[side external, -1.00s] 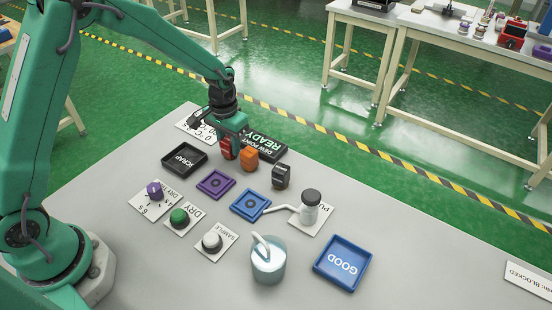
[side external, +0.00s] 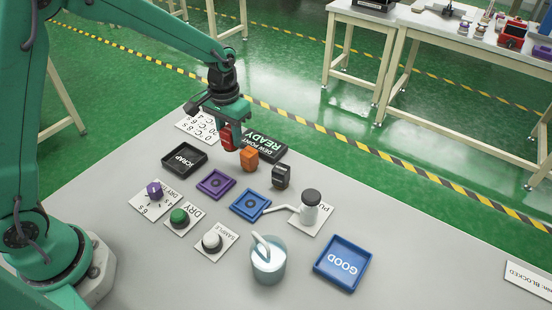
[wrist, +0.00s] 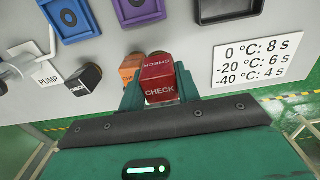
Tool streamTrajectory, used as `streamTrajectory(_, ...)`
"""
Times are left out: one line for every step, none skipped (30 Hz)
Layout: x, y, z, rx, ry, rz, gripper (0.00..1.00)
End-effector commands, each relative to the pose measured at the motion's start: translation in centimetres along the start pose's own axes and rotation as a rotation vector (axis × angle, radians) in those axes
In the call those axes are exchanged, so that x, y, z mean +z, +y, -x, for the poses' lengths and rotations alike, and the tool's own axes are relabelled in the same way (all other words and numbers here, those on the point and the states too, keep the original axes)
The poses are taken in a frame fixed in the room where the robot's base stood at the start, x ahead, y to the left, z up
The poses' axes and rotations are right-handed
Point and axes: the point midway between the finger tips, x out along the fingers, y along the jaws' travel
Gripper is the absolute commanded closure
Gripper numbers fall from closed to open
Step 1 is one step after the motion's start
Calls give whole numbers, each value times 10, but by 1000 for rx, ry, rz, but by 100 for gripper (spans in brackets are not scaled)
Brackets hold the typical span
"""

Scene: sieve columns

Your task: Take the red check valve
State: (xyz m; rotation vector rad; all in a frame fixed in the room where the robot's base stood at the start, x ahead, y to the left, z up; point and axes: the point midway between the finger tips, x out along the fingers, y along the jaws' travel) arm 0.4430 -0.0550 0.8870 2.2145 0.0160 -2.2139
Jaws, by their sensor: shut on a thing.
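The red check valve (side external: 228,138) is a red block held in my gripper (side external: 230,125), above the back part of the table. In the wrist view the red check valve (wrist: 159,78) sits between the two green fingers, and the word CHECK reads on its faces. My gripper (wrist: 160,92) is shut on it. In the side view the valve appears lifted off the table, just left of an orange block (side external: 249,158).
The orange block and a black block (side external: 280,176) stand nearby. The READY display (side external: 265,145) lies behind.

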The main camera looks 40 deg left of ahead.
Motion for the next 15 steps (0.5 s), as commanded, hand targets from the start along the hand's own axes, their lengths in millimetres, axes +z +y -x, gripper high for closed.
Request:
streamTrajectory(5,9,7,1,3,-6,92)
streamTrajectory(9,13,10,1,3,-5,92)
streamTrajectory(13,20,14,0,2,-5,92)
streamTrajectory(16,24,18,1,2,-5,92)
streamTrajectory(19,28,21,1,3,-4,92)
streamTrajectory(23,33,25,1,3,-5,92)
streamTrajectory(26,37,28,1,3,-4,92)
streamTrajectory(29,41,30,1,2,-4,92)
streamTrajectory(32,46,33,0,1,-5,92)
streamTrajectory(34,49,36,1,2,-4,92)
streamTrajectory(36,52,38,1,2,-3,92)
streamTrajectory(39,56,41,1,2,-4,92)
streamTrajectory(41,58,42,0,1,-3,92)
streamTrajectory(42,60,44,0,1,-2,92)
streamTrajectory(44,63,46,0,1,-2,92)
